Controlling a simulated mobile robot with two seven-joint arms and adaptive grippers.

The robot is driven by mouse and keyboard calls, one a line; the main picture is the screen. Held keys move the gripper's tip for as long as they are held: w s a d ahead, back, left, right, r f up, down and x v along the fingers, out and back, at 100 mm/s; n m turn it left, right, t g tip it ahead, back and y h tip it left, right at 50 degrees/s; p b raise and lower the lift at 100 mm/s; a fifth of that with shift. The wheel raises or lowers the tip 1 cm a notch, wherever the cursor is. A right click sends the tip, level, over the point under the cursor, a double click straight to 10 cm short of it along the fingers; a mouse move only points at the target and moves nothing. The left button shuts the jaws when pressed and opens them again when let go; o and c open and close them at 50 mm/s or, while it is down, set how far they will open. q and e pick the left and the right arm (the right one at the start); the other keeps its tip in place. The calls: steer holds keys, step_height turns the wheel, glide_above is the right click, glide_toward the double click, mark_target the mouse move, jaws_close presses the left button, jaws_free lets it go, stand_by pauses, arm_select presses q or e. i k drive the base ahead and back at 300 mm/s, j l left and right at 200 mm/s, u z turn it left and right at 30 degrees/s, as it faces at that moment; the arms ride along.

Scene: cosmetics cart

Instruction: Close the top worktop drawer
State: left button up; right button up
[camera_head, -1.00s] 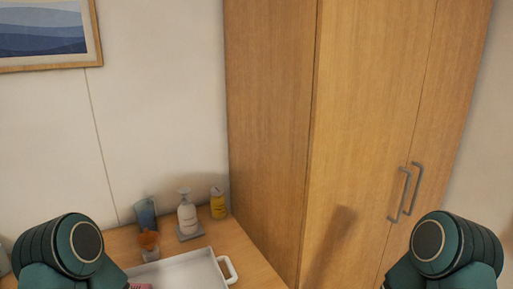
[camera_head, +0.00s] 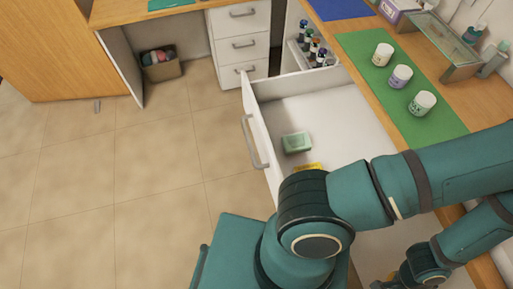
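The worktop drawer (camera_head: 330,108) is pulled well out from under the wooden worktop (camera_head: 482,101). Its white front panel faces left, with a grey bar handle (camera_head: 254,144) on it. A pale green box (camera_head: 297,142) and a yellow item (camera_head: 307,167) lie inside. My teal arm crosses over the drawer's near part and hides some of it. What looks like my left gripper (camera_head: 403,281) is at the bottom right, low beside the arm and cut by the frame edge; its fingers are not clear. My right gripper is not in view.
Three white jars (camera_head: 400,76) stand on a green mat (camera_head: 365,45) on the worktop, with a glass-topped stand (camera_head: 447,45) behind. A white drawer unit (camera_head: 240,42) and a bin (camera_head: 161,66) stand at the back.

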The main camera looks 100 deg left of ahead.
mark_target(342, 129)
steer(key=k+l, duration=0.25)
steer(key=k, duration=0.15)
steer(key=k+l+u, duration=0.1)
steer(key=k+l, duration=0.2)
steer(key=k+u, duration=0.15)
steer(key=u, duration=2.2)
steer(key=l+u, duration=0.4)
steer(key=l, duration=0.85)
steer(key=i+l, duration=0.1)
steer(key=l, duration=0.35)
steer(key=i, duration=0.05)
